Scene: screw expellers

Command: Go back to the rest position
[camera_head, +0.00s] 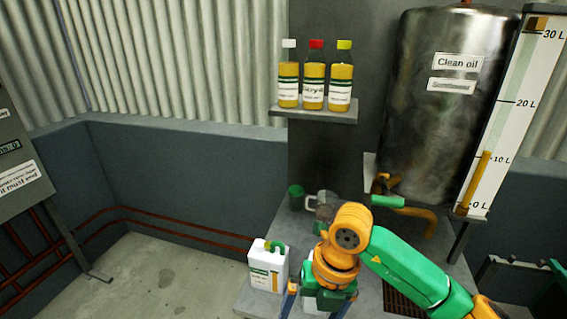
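My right arm comes in from the lower right, in green and orange links. Its gripper (316,304) points down at the bottom edge of the picture, over the grey bench. The two blue-tipped fingers stand wide apart. A white and green thing (312,303) shows between and below them, mostly hidden by the wrist, and I see no clear contact with the fingers. My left gripper is not in view.
A white jug (268,267) stands just left of the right gripper. Behind are a green cup (296,197) and a clear pitcher (325,205). The clean oil tank (450,110) with its tap and gauge (510,115) stands behind the arm. Several bottles (314,77) sit on a shelf. The left floor is clear.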

